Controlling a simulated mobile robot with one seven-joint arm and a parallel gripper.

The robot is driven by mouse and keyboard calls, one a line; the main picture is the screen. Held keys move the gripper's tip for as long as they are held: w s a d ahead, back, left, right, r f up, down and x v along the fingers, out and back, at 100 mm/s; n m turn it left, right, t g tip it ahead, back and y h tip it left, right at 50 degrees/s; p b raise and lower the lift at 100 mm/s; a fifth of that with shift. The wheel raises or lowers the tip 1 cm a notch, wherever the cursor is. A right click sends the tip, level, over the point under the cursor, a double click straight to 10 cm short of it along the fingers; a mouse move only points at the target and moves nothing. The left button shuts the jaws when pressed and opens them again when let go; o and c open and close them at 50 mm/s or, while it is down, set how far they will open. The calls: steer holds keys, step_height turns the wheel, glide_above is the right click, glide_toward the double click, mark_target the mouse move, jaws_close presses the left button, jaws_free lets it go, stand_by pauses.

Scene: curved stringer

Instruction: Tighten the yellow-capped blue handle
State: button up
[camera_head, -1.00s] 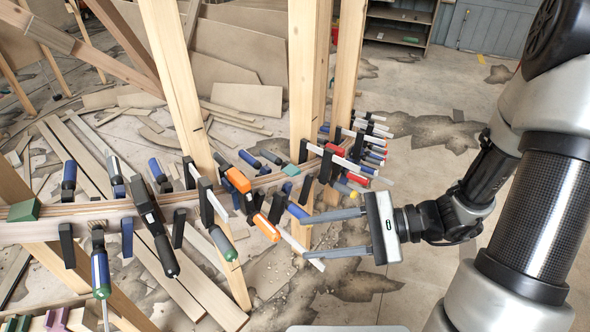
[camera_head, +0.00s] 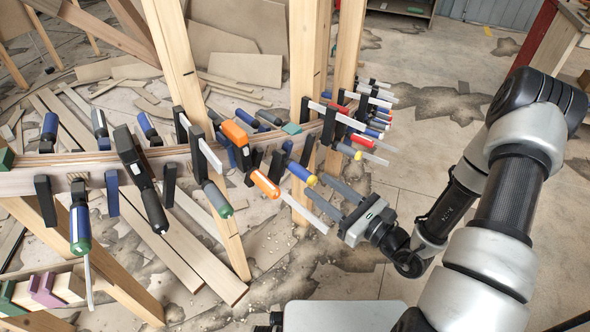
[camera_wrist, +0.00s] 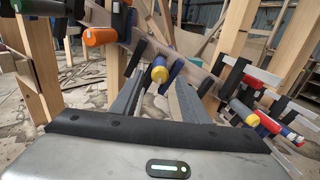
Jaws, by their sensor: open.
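The blue handle with a yellow cap (camera_head: 303,174) belongs to a clamp on the curved wooden stringer (camera_head: 90,180), right of an orange handle. In the wrist view its round yellow cap (camera_wrist: 159,74) faces me, with the blue body behind it. My gripper (camera_head: 326,190) is open, with its fingers pointing at this cap. In the wrist view the cap appears between the two fingertips (camera_wrist: 160,84); I cannot tell whether they touch it. A second yellow-capped blue handle (camera_head: 348,151) sits farther right along the stringer.
An orange-handled clamp (camera_head: 264,183) with a long bar is close on the left. Red and blue handles (camera_head: 362,141) crowd the right side. Wooden posts (camera_head: 304,60) rise behind the stringer. Boards lie on the floor at left; the floor at right (camera_head: 450,130) is mostly open.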

mark_target(284, 160)
steer(key=b+x, duration=0.1)
steer(key=x, duration=0.9)
jaws_close()
